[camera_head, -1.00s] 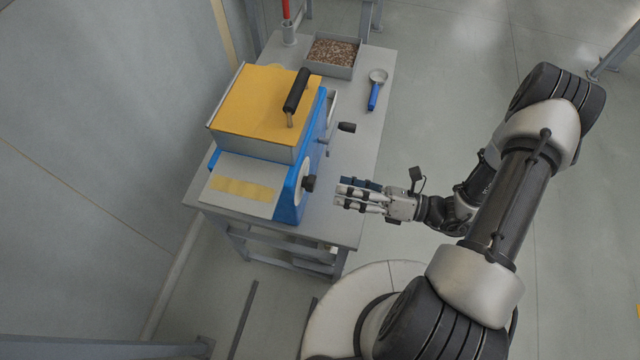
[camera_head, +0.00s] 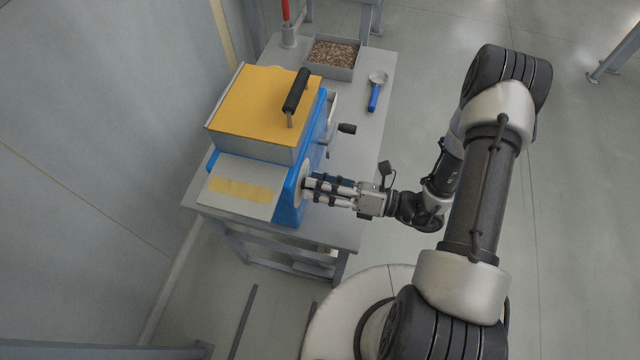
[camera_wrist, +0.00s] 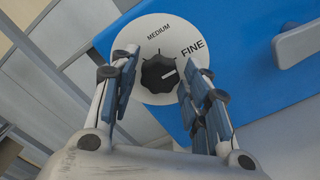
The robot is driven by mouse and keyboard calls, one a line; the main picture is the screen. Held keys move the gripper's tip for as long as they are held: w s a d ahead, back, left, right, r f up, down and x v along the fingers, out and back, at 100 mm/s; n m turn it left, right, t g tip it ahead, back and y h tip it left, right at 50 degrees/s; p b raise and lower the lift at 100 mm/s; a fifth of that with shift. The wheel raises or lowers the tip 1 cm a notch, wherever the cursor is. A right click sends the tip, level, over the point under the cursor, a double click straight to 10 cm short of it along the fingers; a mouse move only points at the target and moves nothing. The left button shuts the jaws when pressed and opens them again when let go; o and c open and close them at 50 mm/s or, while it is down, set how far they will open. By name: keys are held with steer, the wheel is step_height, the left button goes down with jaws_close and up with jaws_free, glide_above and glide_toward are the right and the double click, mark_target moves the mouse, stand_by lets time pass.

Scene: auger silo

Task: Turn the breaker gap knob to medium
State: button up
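The breaker gap knob (camera_wrist: 160,74) is a black ridged knob on a round white dial (camera_wrist: 152,30) marked MEDIUM and FINE in the wrist view. Its white pointer line is toward FINE, to the right. The dial sits on the blue side of the machine (camera_head: 291,196); the knob itself is hidden by the fingers in the head view. My gripper (camera_wrist: 160,88) is open, with one finger on each side of the knob. I see gaps between the fingers and the knob. Any third dial marking is hidden.
A crank with a black handle (camera_head: 347,128) projects from the same side of the machine. A yellow lid with a black handle (camera_head: 296,91) is on top. A grain tray (camera_head: 346,71) and a blue-handled scoop (camera_head: 373,97) lie farther back on the grey table.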

steer(key=c, duration=0.7)
steer(key=shift+n, duration=0.4)
steer(key=n+b, duration=0.2)
steer(key=n, duration=0.9)
stand_by(0.5)
steer(key=o, duration=1.1)
steer(key=shift+c, duration=0.2)
